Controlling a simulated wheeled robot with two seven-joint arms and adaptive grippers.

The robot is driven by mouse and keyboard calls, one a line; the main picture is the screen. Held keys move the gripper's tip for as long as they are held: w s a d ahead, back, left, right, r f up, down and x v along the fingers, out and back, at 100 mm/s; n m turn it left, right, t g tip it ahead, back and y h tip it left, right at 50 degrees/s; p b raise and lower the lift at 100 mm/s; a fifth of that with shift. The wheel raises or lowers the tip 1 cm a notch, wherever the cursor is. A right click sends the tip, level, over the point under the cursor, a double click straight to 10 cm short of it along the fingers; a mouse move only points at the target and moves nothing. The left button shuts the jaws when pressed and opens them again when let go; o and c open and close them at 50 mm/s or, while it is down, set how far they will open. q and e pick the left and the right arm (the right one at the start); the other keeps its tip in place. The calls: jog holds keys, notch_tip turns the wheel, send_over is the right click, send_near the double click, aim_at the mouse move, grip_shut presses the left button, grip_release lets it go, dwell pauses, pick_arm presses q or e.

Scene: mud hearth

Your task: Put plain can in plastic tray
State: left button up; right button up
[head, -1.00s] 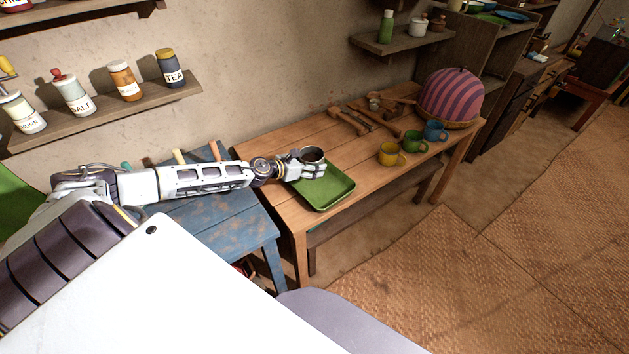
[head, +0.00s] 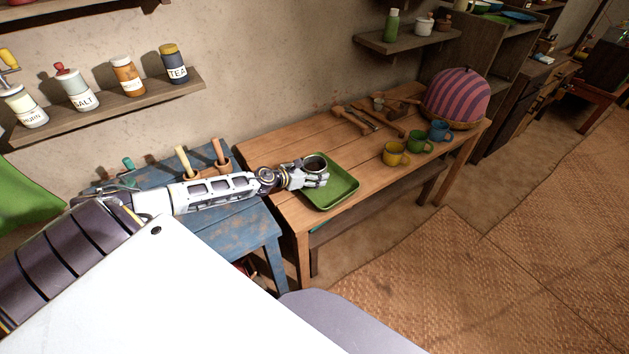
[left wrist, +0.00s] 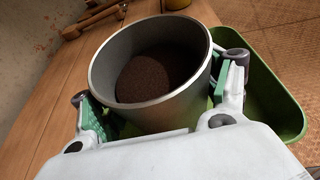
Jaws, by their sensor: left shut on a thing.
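The plain can (head: 315,162) is a grey metal can, open at the top, with dark brown contents. My left gripper (head: 318,176) is shut on it. In the left wrist view the can (left wrist: 150,75) stands between the two green-padded fingers (left wrist: 165,110). The green plastic tray (head: 343,190) lies on the wooden table, and the can is over its back left part. The tray (left wrist: 285,115) also shows behind and right of the can in the left wrist view. The can's base is hidden, so I cannot tell whether it touches the tray. My right gripper is not in view.
Yellow, green and blue mugs (head: 395,153) stand right of the tray on the wooden table (head: 290,147). Wooden utensils (head: 352,119) and a striped dome (head: 455,95) are farther back. A blue table (head: 215,225) is under my left arm.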

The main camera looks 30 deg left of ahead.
pick_arm(q)
jog(key=shift+f+b, duration=0.55)
jog(key=shift+f, duration=1.6)
jog(key=o, duration=1.2)
jog(key=shift+o, duration=0.2)
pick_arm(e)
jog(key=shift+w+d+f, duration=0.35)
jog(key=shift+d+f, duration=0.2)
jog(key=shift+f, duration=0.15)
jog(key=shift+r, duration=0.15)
pick_arm(q)
jog(key=shift+a, duration=0.1)
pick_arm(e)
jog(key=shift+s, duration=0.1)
